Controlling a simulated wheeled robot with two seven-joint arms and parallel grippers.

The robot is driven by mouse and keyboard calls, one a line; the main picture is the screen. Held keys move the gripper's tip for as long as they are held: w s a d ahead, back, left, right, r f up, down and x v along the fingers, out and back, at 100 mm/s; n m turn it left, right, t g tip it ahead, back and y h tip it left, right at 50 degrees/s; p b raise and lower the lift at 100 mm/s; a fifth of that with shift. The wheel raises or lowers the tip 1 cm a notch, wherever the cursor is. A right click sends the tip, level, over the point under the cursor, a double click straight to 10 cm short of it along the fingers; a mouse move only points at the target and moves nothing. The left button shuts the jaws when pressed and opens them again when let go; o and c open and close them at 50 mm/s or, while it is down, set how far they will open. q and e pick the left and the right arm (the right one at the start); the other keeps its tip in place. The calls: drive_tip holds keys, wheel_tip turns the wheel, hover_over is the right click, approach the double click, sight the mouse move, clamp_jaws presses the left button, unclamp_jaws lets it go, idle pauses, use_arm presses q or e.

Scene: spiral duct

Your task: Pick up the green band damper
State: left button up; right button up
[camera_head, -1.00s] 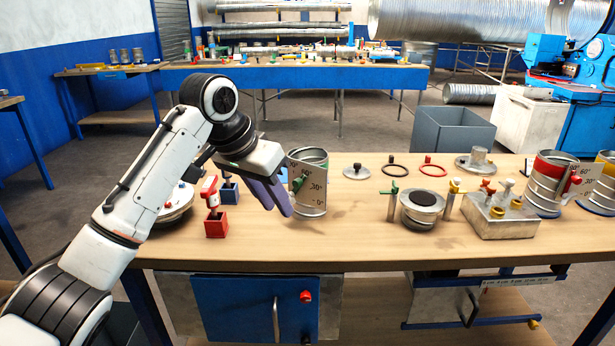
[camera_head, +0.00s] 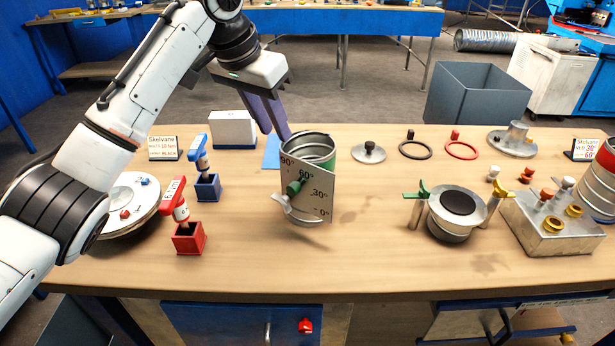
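The green band damper (camera_head: 322,170) is a short metal cylinder with a green band near its top. My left gripper (camera_head: 275,135) has purple fingers pointing down, at the upper left rim of the damper in the picture. The fingers look slightly apart with nothing between them. I cannot tell whether they touch the rim. My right gripper is out of view.
On the workbench (camera_head: 360,265), red (camera_head: 188,240) and blue (camera_head: 208,188) holders stand left of the damper. A flat grey lid (camera_head: 369,153) lies to its right, and a round fitting with a black top (camera_head: 456,205) stands farther right. Bare wood lies between.

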use_arm(q)
drive_tip(key=x, duration=0.4)
drive_tip(key=p+x, duration=0.1)
drive_tip(key=shift+w+d+f, duration=0.25)
drive_tip(key=shift+w+d, duration=0.05)
drive_tip(key=shift+d, duration=0.1)
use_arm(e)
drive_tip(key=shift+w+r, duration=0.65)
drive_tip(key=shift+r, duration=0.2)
use_arm(q)
drive_tip(key=shift+c, duration=0.4)
